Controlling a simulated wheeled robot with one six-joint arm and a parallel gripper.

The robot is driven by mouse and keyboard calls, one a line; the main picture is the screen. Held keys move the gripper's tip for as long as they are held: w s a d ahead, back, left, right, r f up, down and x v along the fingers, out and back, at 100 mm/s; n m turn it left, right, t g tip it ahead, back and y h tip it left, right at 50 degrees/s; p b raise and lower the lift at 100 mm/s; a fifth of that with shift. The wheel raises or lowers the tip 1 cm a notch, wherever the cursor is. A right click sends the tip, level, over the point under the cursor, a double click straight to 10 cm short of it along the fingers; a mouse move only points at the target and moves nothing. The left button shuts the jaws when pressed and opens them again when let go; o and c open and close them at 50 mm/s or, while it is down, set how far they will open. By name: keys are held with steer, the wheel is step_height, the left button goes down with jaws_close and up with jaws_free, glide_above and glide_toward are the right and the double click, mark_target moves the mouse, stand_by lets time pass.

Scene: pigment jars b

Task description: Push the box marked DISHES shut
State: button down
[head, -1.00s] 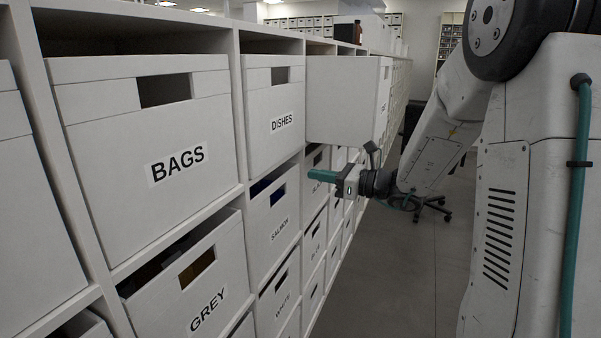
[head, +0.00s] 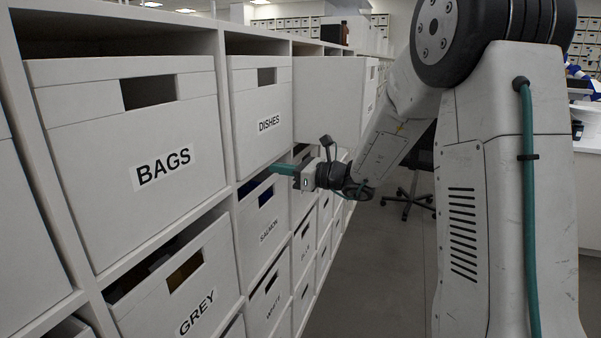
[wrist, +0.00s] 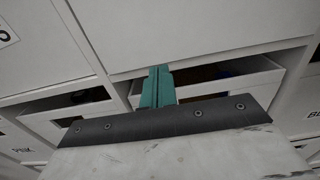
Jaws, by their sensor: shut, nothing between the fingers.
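The white box marked DISHES (head: 262,112) sits in the top row of the shelf in the head view, right of the BAGS box. It has a dark hand slot and a black-lettered label. My gripper (head: 282,169) has teal fingers, shut and empty. In the picture they lie just below the lower right corner of the DISHES box; whether they touch anything is unclear. In the wrist view the fingers (wrist: 158,86) point up toward a large pale box face (wrist: 195,30), whose label is out of view.
Right of DISHES, a box (head: 325,105) stands far out of the shelf. BAGS (head: 140,160) is on the left. SALMON (head: 262,225) and GREY (head: 185,280) sit below with open tops. A black chair (head: 410,190) stands beyond my arm. The grey floor aisle (head: 370,280) is clear.

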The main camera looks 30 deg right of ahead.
mark_target(259, 165)
steer(key=shift+x, duration=1.6)
steer(key=shift+x, duration=0.9)
steer(key=shift+w+a+r, duration=0.15)
steer(key=shift+w+a, duration=0.05)
steer(key=shift+s, duration=0.1)
